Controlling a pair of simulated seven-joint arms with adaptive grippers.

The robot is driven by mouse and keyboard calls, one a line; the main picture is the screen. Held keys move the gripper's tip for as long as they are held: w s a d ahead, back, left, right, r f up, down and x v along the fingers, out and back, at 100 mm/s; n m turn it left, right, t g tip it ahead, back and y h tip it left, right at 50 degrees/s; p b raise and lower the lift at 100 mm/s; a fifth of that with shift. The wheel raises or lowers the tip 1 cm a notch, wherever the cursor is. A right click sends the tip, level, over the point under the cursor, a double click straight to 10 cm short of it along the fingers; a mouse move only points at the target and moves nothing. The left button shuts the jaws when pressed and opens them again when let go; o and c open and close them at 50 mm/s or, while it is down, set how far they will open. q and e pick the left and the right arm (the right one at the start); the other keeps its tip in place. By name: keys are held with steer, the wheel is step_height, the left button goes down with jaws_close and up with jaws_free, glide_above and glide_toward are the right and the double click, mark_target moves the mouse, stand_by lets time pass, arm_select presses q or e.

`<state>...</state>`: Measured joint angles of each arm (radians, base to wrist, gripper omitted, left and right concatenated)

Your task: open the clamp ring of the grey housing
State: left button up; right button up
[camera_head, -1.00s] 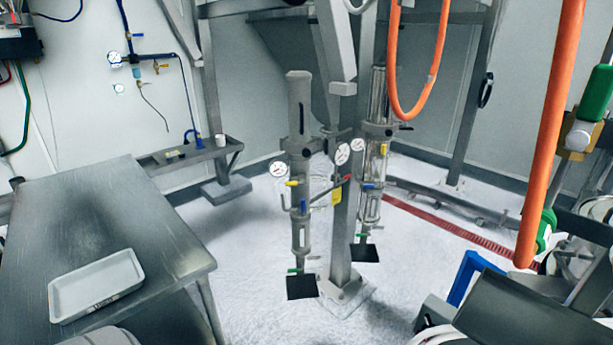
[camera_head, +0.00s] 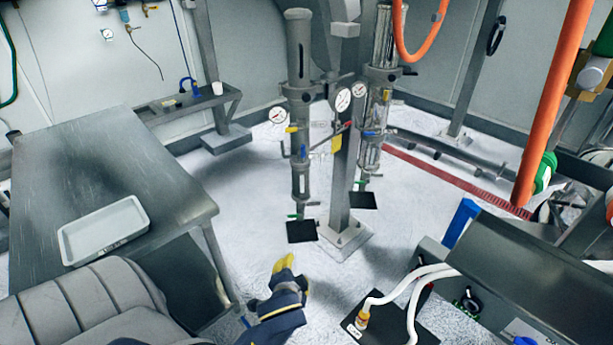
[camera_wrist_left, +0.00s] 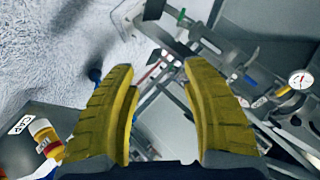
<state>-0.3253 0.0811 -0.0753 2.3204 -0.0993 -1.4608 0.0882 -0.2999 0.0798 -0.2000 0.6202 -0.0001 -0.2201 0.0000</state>
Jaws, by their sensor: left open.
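The grey housing (camera_head: 299,45) is a tall upright column left of the central post. A band with side lugs, seemingly its clamp ring (camera_head: 300,91), circles it at mid-height; whether it is latched is too small to tell. A similar clear-walled column (camera_head: 382,110) stands to its right. My left gripper (camera_head: 285,264), with yellow fingers, is low in front of the columns, apart from the housing. In the left wrist view its fingers (camera_wrist_left: 163,100) are spread with nothing held between them. The right gripper does not show.
A steel table (camera_head: 120,160) with a grey tray (camera_head: 75,247) stands at left. Pressure gauges (camera_head: 342,99) sit beside the columns. Orange hoses (camera_head: 550,110) hang at right. A dark box with white hoses (camera_head: 405,285) is at lower right. The floor before the columns is open.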

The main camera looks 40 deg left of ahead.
arm_select(q)
steer(key=w+a+r+n+t+y, duration=0.2)
steer(key=w+a+r+n, duration=0.1)
steer(key=w+r, duration=0.6)
steer(key=w+a+r+n+t+y, duration=0.1)
steer(key=w+a+r+n+y, duration=0.15)
steer(key=w+r, duration=0.6)
steer(key=n+t+y, duration=0.1)
steer(key=n+y, duration=0.1)
steer(key=n, duration=0.3)
glide_toward(307, 97)
steer(key=x, duration=1)
steer(key=shift+w+a+f, duration=0.15)
steer(key=shift+w+a, duration=0.1)
steer(key=shift+a, duration=0.05)
jaws_close()
